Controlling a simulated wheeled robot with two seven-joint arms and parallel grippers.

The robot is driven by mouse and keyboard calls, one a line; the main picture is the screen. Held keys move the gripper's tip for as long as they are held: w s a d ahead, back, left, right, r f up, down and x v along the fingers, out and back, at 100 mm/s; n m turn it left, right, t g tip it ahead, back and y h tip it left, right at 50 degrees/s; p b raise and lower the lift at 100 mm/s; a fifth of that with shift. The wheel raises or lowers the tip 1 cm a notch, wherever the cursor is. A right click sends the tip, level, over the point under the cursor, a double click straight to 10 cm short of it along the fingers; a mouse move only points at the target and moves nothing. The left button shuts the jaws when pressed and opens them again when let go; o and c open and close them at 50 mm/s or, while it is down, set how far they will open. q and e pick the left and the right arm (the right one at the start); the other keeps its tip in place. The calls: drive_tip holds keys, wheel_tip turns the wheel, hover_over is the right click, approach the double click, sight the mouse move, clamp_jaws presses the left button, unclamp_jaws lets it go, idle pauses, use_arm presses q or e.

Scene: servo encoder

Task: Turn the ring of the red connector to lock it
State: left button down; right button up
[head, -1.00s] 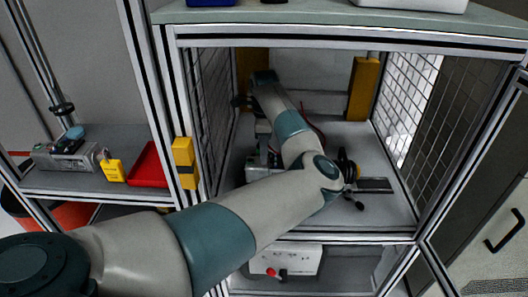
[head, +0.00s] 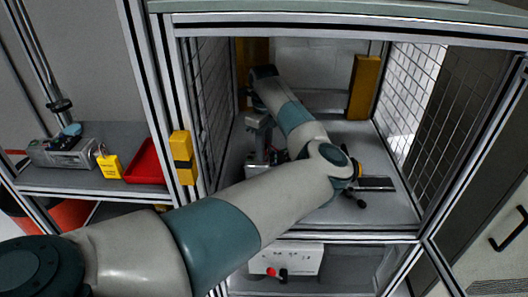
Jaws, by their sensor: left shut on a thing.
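My left arm reaches from the lower left into the open cabinet, and its forearm bends back toward the rear left. My left gripper (head: 259,124) points down at the cabinet's left side, over a small grey device (head: 257,166) on the cabinet floor. It is shut on what appears to be the ring of the red connector; the contact is too small and too covered to make out. My forearm and elbow hide part of the device and of the floor behind it. My right gripper is not in view.
Mesh walls (head: 408,105) and metal posts close in the arm at both sides. A yellow block (head: 363,88) stands at the back right.

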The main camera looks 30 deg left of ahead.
use_arm(q)
drive_tip(key=m+b, duration=0.1)
drive_tip(key=m, duration=0.4)
drive_tip(key=shift+m, duration=0.3)
drive_tip(key=shift+m+b, duration=0.3)
drive_tip(key=shift+m, duration=0.2)
drive_tip(key=m, duration=0.5)
drive_tip(key=shift+m+b, duration=0.3)
drive_tip(key=shift+b, duration=0.1)
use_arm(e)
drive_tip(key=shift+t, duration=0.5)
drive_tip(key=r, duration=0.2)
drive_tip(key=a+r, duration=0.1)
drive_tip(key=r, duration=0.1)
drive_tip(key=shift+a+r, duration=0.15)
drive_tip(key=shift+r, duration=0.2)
